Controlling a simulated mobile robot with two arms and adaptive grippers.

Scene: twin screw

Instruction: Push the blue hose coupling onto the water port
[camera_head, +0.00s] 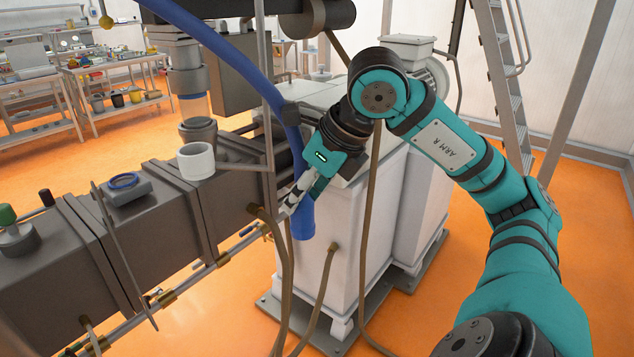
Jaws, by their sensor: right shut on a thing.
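My right gripper (296,198) reaches in from the right and is shut on the lower part of a thick blue hose (248,72). The hose comes down from the top of the view and passes behind the gripper. Its blue lower end (303,222) hangs below the fingers, in front of the white cabinet. I take this end as the coupling; the fingers cover part of it. A thin pipe with brass fittings (223,258) runs along the grey machine barrel, left of the hose end. I cannot tell which fitting is the water port. My left gripper is out of view.
The grey barrel (160,216) fills the lower left, with a white cup (196,161) above it. A white cabinet (338,200) stands behind the gripper. Brown hoses hang close by. A ladder (503,85) stands at the back right. Orange floor is clear at right.

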